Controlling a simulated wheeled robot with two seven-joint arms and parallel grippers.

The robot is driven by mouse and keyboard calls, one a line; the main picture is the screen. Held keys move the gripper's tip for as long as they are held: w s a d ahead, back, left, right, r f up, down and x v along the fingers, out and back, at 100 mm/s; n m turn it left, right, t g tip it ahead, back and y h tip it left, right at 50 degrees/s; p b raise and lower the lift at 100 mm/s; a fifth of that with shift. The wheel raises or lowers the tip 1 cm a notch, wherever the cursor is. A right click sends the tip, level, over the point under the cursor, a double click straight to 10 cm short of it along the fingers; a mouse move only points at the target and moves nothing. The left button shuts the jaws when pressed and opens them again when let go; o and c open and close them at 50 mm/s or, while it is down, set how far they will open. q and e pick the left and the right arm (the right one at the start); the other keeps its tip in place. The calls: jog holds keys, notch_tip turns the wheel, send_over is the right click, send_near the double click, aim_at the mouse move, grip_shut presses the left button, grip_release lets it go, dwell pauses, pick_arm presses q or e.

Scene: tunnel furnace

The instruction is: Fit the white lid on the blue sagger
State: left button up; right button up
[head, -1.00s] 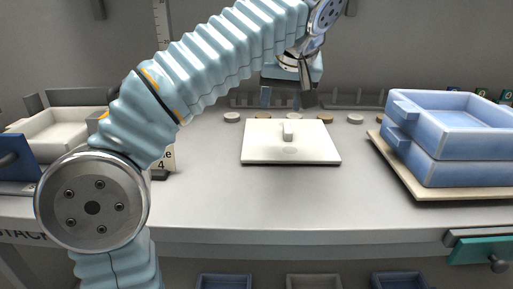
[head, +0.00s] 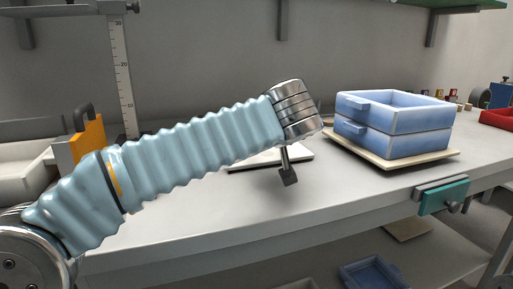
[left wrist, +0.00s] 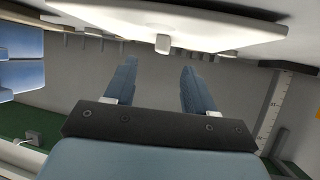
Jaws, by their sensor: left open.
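The white lid (head: 300,153) lies flat on the bench and is mostly hidden behind my left arm in the head view. The left wrist view shows the lid (left wrist: 225,22) along the top edge, with its small knob (left wrist: 162,43). My left gripper (left wrist: 158,63) is open and empty, with the knob just past its fingertips and roughly in line with the gap. My left wrist hides most of the gripper in the head view. The blue sagger (head: 400,146) is a stack of two square trays, open at the top, right of the lid. My right gripper is out of view.
The sagger stands on a cream board (head: 440,160). A measuring scale (head: 122,75) stands at the back left, near an orange-sided item (head: 88,140).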

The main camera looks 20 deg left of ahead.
pick_arm(q)
jog(key=x, duration=0.6)
jog(key=shift+a+r+p, duration=0.1)
jog(key=shift+a+p, duration=0.1)
jog(key=shift+p, duration=0.15)
jog(key=shift+c, duration=0.5)
grip_shut()
jog(key=shift+r, duration=0.1)
